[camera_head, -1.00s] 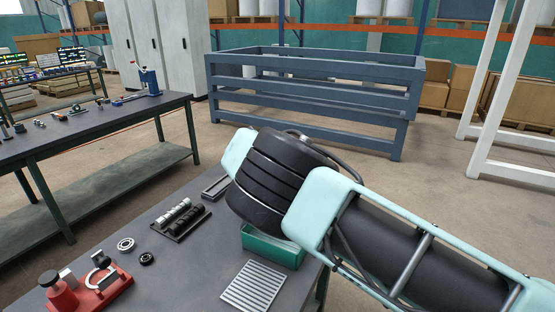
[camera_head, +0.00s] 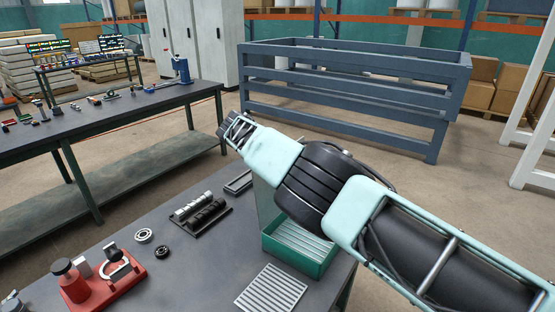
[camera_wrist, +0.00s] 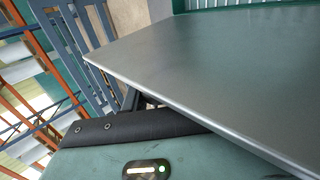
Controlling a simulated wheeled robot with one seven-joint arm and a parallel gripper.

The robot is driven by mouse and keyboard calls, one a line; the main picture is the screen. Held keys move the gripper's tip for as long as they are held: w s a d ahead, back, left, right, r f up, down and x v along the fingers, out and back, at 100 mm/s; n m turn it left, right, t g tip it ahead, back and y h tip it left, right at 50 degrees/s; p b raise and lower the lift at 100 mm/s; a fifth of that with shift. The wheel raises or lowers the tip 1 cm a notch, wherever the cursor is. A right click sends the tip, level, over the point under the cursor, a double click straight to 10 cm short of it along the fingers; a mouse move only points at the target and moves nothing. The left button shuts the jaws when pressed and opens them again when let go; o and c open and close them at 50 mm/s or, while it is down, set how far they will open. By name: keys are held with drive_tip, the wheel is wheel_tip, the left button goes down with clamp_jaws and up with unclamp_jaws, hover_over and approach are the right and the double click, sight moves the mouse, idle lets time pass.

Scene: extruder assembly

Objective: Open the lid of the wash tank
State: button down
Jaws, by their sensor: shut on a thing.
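The wash tank (camera_head: 317,266) is a small green open-topped box with a ribbed inside, at the right edge of the near table. Its lid (camera_head: 266,204) is a pale grey-green panel standing up at the tank's left rear side. My arm hides the upper part of the lid. My gripper (camera_head: 230,129) is above and left of the tank, pointing up and left. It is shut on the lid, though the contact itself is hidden. In the wrist view a large flat grey panel, seemingly the lid (camera_wrist: 215,75), fills the right side, close to the camera.
The near table (camera_head: 185,275) holds a red fixture (camera_head: 105,280), bearing rings (camera_head: 144,236), a rack of dark and light rods (camera_head: 202,214) and a ribbed grey plate (camera_head: 271,288). A second workbench (camera_head: 120,117) stands left. A blue metal frame (camera_head: 350,75) stands behind, with open floor between.

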drive_tip(key=shift+d+f, duration=0.1)
drive_tip(key=shift+d, duration=0.05)
drive_tip(key=c, duration=1.1)
unclamp_jaws()
drive_tip(key=shift+s+a+r, duration=0.15)
drive_tip(key=shift+a+r, duration=0.15)
drive_tip(key=b+v, duration=0.4)
drive_tip(key=v, duration=1.2)
drive_tip(key=shift+s+r, duration=0.25)
drive_tip(key=shift+a, duration=0.1)
